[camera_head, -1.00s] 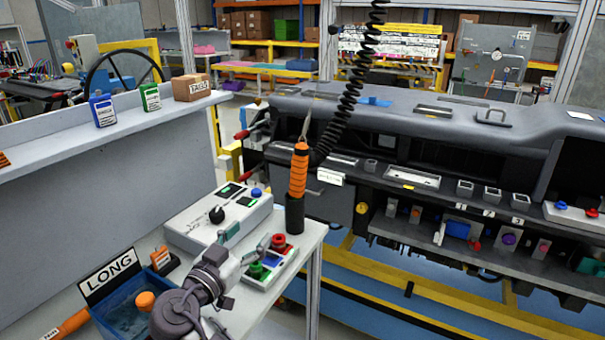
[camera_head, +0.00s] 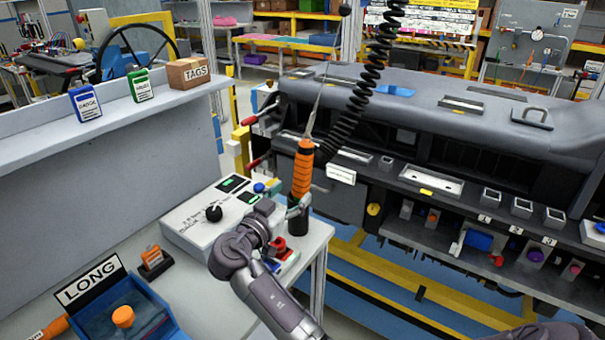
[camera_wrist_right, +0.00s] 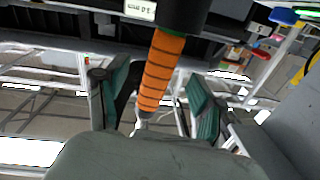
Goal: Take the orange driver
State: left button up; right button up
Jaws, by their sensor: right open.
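My right gripper (camera_head: 294,207) is at the lower part of the driver. In the right wrist view, the driver's orange grip (camera_wrist_right: 160,72) lies between the two green-padded fingers of my gripper (camera_wrist_right: 155,95). The fingers are open, with a gap visible on both sides of the grip. My left gripper is not in view.
A grey control box (camera_head: 208,215) stands left of the driver. A black coiled cable (camera_head: 365,95) hangs beside it. A blue bin (camera_head: 168,322) and a LONG sign (camera_head: 88,282) are at the front left. The dashboard module (camera_head: 440,130) is close behind on the right.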

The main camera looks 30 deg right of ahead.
aim_at(298, 183)
jog(key=shift+w+d, duration=0.2)
jog(key=shift+d, duration=0.25)
jog(key=shift+w+d+r, duration=0.1)
jog(key=shift+d, duration=0.05)
jog(key=p+x, duration=0.1)
jog(key=x, duration=0.2)
jog(key=p+x, duration=0.1)
jog(key=shift+w+d+r+p, duration=0.15)
jog(key=shift+r+p, duration=0.2)
jog(key=shift+w+d+f, duration=0.1)
jog(key=shift+d, duration=0.1)
jog(key=shift+a, duration=0.1)
jog(key=shift+c, duration=1.7)
grip_shut()
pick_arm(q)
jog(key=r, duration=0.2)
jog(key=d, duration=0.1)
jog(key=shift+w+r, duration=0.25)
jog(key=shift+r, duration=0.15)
